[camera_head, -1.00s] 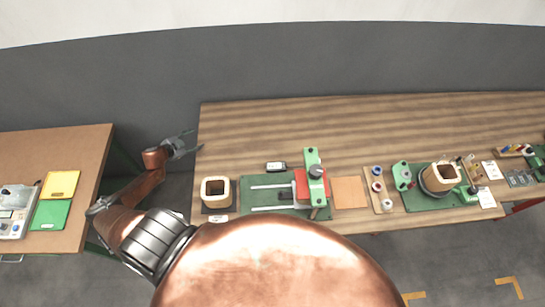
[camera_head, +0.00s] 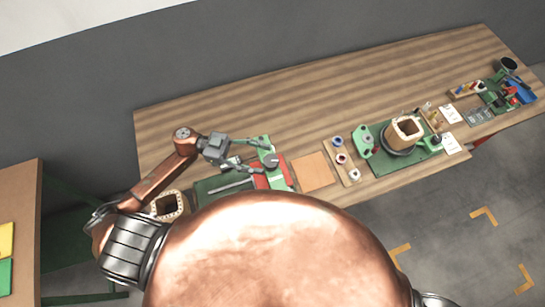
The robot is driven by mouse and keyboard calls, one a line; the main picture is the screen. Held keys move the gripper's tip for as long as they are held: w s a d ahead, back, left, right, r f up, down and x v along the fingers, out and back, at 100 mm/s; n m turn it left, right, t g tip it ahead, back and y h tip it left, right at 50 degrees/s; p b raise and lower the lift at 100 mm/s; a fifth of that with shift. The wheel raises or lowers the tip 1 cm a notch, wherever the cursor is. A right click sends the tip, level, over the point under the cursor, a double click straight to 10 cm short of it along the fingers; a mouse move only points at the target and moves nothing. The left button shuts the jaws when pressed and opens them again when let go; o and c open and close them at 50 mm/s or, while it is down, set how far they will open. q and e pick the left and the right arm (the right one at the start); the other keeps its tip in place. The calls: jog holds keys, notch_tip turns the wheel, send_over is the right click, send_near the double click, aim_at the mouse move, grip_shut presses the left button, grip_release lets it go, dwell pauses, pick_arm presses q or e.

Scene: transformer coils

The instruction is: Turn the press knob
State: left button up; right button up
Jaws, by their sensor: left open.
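The green press (camera_head: 266,147) stands on a green base towards the left of the long wooden table, with a red part below its top bar. Its round grey knob (camera_head: 271,160) is on top of that bar. My left gripper (camera_head: 254,156) is open and reaches in from the left. Its fingers point right, towards the knob, with the fingertips close to it. I cannot tell whether they touch it. Part of the press base is hidden by my own copper-coloured body. My right gripper is not in view.
To the right are an orange-brown pad (camera_head: 313,171), a wooden strip with spools (camera_head: 344,163) and another coil (camera_head: 405,129) on a green fixture. The table's back strip is clear.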

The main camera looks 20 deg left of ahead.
aim_at(272, 160)
pick_arm(q)
jog(key=d, duration=0.3)
jog(key=shift+w+d+r+p, duration=0.1)
jog(key=shift+d+p, duration=0.15)
jog(key=shift+p, duration=0.05)
jog(key=shift+d, duration=0.35)
jog(key=c, duration=1.2)
jog(key=shift+o, duration=0.2)
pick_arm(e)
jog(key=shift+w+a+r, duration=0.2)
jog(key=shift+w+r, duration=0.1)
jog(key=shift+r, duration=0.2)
